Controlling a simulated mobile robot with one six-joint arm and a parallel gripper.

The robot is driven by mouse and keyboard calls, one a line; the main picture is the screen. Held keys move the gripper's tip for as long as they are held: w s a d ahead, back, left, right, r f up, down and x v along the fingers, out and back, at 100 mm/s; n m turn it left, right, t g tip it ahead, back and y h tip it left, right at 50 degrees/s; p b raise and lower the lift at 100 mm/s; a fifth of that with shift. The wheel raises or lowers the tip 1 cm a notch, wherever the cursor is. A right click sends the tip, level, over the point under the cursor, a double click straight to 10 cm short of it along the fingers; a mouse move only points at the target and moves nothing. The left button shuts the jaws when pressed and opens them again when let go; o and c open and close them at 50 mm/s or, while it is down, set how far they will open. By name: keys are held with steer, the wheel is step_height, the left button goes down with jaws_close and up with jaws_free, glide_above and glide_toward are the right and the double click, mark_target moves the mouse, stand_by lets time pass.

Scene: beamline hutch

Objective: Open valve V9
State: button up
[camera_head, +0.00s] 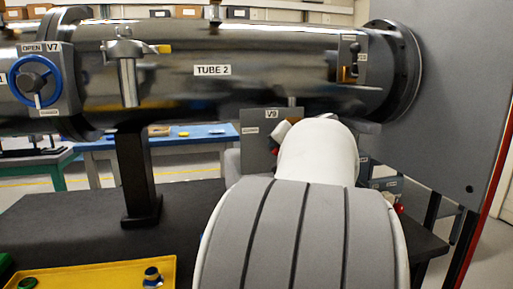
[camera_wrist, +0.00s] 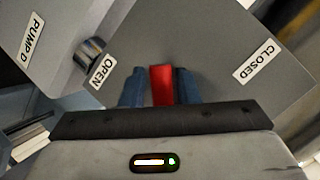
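The grey V9 panel (camera_head: 258,138) stands below the tube in the head view, partly hidden by my arm. In the wrist view its plate (camera_wrist: 215,50) fills the upper middle, with an OPEN label (camera_wrist: 102,73) on the left and a CLOSED label (camera_wrist: 257,61) on the right. The red valve handle (camera_wrist: 161,84) sits between the blue fingers of my gripper (camera_wrist: 160,88). The fingers flank it closely on both sides and look shut on it. The handle lies between the two labels, and its pivot is not clear.
TUBE 2 (camera_head: 215,50) runs across above the panel. Valve V7 with a blue wheel (camera_head: 36,80) is at the left. A yellow tray (camera_head: 95,278) lies on the black table (camera_head: 80,220). A PUMP D label (camera_wrist: 33,36) shows left of the plate.

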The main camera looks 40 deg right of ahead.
steer(key=shift+o, duration=1)
steer(key=p+v, duration=0.1)
steer(key=v, duration=0.6)
steer(key=shift+s+r, duration=0.2)
steer(key=shift+s, duration=0.15)
steer(key=shift+a, duration=0.15)
